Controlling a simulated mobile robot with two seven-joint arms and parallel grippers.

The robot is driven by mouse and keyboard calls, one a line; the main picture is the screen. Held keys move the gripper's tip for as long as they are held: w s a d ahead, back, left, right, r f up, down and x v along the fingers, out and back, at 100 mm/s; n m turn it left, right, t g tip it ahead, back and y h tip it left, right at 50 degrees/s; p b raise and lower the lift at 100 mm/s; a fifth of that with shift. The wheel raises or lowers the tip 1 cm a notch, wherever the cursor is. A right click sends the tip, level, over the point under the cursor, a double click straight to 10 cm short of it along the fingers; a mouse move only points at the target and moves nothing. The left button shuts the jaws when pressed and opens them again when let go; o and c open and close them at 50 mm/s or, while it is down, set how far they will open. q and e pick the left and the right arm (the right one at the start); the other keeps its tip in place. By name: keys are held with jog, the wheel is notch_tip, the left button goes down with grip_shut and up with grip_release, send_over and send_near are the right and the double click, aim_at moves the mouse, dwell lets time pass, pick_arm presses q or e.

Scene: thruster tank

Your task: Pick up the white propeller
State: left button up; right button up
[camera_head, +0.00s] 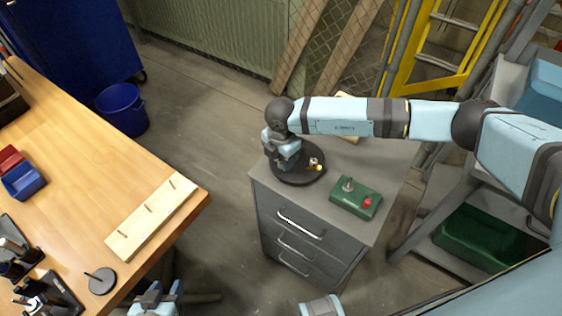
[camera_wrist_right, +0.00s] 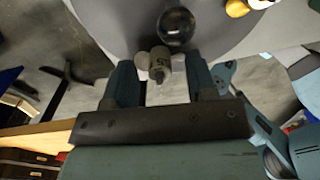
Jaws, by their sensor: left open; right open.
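My right gripper (camera_head: 286,160) reaches down over a dark round tray (camera_head: 296,178) on the grey cabinet. In the right wrist view its two fingers (camera_wrist_right: 160,72) are open. A small whitish piece (camera_head: 313,161) shows on the tray in the head view, right of the gripper. My left gripper (camera_head: 155,299) is open and empty at the bottom edge, beside the wooden bench.
A dark shiny ball (camera_wrist_right: 175,26) and yellow pieces (camera_wrist_right: 237,8) are close to the right gripper on the tray. A green control box (camera_head: 355,198) stands on the cabinet (camera_head: 270,207). The wooden bench (camera_head: 85,160) holds a pegged board (camera_head: 150,217). Floor lies between bench and cabinet.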

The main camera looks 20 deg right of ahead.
grip_shut()
notch_tip(320, 180, up, 10)
dwell(0.7)
